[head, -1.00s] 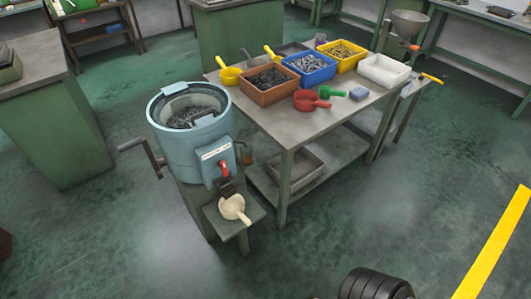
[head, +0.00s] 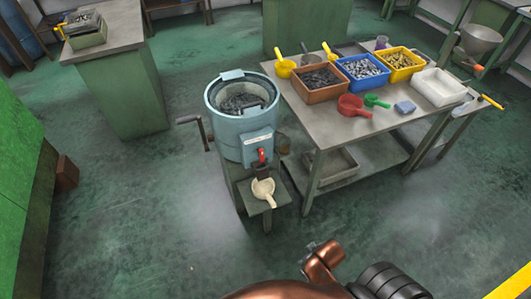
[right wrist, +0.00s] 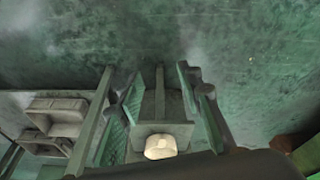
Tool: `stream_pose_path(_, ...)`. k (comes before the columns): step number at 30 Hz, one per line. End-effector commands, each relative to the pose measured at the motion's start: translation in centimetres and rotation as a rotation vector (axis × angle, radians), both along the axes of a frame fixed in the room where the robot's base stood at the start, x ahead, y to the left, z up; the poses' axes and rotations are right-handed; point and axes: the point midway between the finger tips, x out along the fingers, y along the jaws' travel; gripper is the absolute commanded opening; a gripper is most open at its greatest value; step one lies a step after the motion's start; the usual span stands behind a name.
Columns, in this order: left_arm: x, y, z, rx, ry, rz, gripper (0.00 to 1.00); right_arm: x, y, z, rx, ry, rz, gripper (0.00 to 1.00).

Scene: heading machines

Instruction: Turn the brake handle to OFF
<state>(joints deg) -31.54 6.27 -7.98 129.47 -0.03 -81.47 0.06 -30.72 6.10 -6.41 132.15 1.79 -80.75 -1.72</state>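A blue drum machine (head: 238,125) stands on a green stand left of the work table in the head view. A small red handle (head: 262,155) sits on its front, below a white label plate (head: 258,138) too small to read. I cannot make out an OFF mark. A dark crank (head: 195,125) sticks out at the drum's left. In the right wrist view, my right gripper (right wrist: 155,85) has its fingers apart with nothing held between them. My left gripper is not in view.
The work table (head: 325,123) holds bins of small parts and coloured scoops. A bench (head: 118,40) stands back left. The floor before the machine is clear.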

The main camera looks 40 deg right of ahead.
Motion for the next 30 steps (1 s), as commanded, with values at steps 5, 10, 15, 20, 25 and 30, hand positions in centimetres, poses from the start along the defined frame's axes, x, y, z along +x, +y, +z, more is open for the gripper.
stream_pose_path(5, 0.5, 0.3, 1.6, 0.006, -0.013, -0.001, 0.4, 4.2, -0.1, 5.6, 0.01, -0.133, 0.031, 0.33)
stream_pose_path(10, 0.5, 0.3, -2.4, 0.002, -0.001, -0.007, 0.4, 8.6, 0.0, 6.3, 0.027, -0.257, 0.065, 0.33)
stream_pose_path(15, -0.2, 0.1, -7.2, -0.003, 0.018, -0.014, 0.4, 12.9, 0.1, 6.5, 0.041, -0.375, 0.089, 0.33)
stream_pose_path(20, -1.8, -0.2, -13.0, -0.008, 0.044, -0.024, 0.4, 17.8, 0.0, 6.8, 0.051, -0.518, 0.103, 0.33)
stream_pose_path(25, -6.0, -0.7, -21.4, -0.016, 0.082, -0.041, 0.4, 25.1, -0.7, 8.1, 0.047, -0.748, 0.094, 0.33)
stream_pose_path(30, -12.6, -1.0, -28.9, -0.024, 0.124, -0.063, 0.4, 31.5, -2.7, 10.4, 0.007, -0.995, 0.03, 0.33)
